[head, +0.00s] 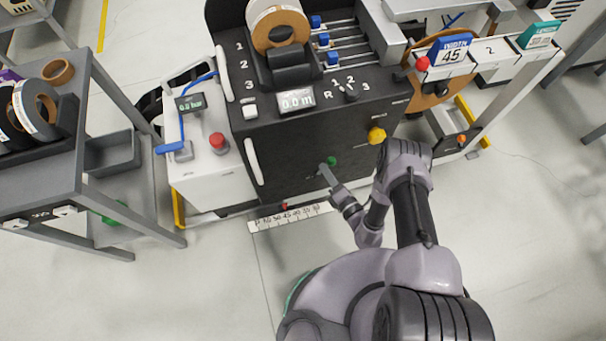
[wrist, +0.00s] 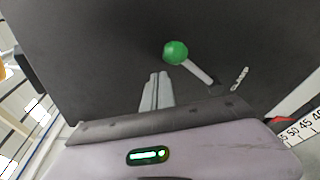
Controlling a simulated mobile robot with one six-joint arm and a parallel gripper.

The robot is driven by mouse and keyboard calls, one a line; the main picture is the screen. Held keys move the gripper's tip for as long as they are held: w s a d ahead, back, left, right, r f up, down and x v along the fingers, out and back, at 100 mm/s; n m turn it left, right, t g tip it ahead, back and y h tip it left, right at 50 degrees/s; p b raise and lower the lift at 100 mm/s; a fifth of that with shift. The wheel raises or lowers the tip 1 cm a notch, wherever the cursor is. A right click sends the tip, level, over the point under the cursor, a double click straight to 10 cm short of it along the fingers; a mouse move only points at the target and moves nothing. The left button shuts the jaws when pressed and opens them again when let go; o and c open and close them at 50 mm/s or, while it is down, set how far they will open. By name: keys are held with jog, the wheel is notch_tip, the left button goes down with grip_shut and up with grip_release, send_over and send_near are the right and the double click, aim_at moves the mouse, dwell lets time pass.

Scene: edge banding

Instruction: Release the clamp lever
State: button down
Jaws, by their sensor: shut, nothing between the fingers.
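The clamp lever is a pale bar with a green ball knob (wrist: 175,52) on the dark front panel of the machine. In the wrist view its bar (wrist: 199,73) slants down to the right from the ball. In the head view the green knob (head: 331,161) shows low on the panel, just beyond my fingertips. My gripper (head: 323,168) is shut and empty, pointing at the panel. In the wrist view the shut fingers of my gripper (wrist: 158,75) end just below and left of the ball. I cannot tell if they touch it.
A yellow knob (head: 376,135) sits on the panel to the upper right. A white unit with a red button (head: 217,141) stands left of the panel. A grey shelf cart (head: 110,150) is at the left. A ruler strip (head: 290,215) lies below the panel. Floor is clear in front.

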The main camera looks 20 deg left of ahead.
jog(key=shift+w+d+f+b, duration=0.2)
jog(key=shift+d+b, duration=0.1)
jog(key=shift+d, duration=0.1)
jog(key=shift+w+d+f+b, duration=0.1)
jog(key=shift+w+d+b, duration=0.15)
jog(key=shift+d, duration=0.3)
jog(key=shift+r, duration=0.1)
